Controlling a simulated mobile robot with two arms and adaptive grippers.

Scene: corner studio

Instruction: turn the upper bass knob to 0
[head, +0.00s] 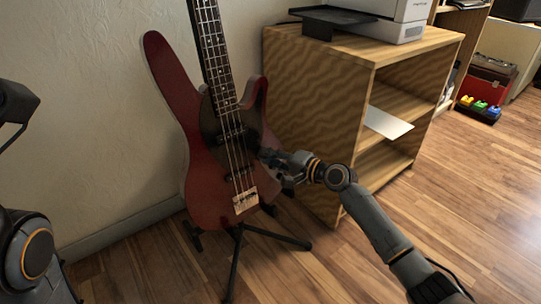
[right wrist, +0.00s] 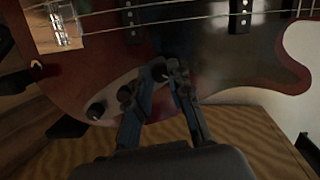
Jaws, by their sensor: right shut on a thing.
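The red bass (head: 210,170) stands upright on a floor stand, with its strings facing me. In the right wrist view its body (right wrist: 215,75) fills the upper part. The upper knob (right wrist: 159,72) sits between the fingertips of my right gripper (right wrist: 154,80), which is shut on it. The lower knob (right wrist: 96,110) is free, to the left of the fingers. In the head view my right gripper (head: 270,158) is at the right edge of the bass body and hides both knobs. The knob's pointer and scale cannot be made out.
A wooden shelf unit (head: 320,85) stands close to the right of the bass, with a printer (head: 385,28) on top. The black stand legs (head: 275,237) spread on the floor below. A pale wall (head: 85,120) is behind. The wooden floor at right is mostly clear.

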